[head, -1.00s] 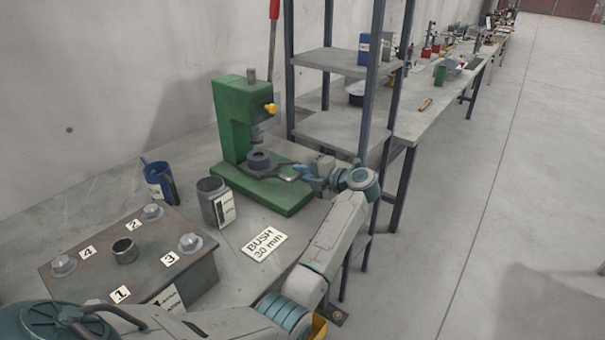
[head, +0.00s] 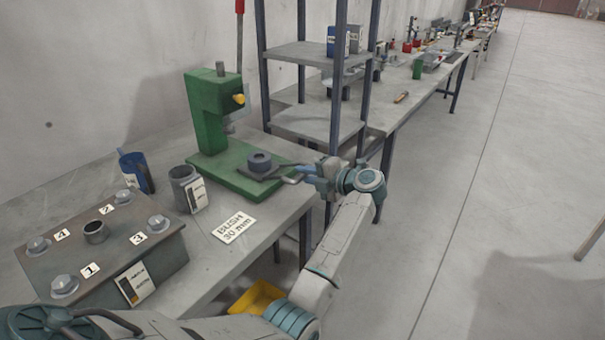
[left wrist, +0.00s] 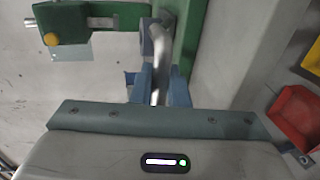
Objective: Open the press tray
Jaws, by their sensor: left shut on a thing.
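The green press (head: 208,125) stands on the back of the workbench, its base (head: 235,181) reaching toward the bench's right edge. The press tray (head: 242,170) is a dark plate with a grey ring-shaped part on it. It sits to the right of the press ram, over the base. My left gripper (head: 300,172) is shut on the tray's handle at the right side of the press. In the left wrist view the fingers (left wrist: 161,88) lie on both sides of the pale metal handle (left wrist: 159,58). My right gripper is not in view.
A blue cup (head: 138,172) and a grey can (head: 184,188) stand left of the press. A bolted plate box (head: 110,240) is at front left, near the label card (head: 234,228). A shelf rack (head: 318,120) stands close behind my left gripper. Open floor lies to the right.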

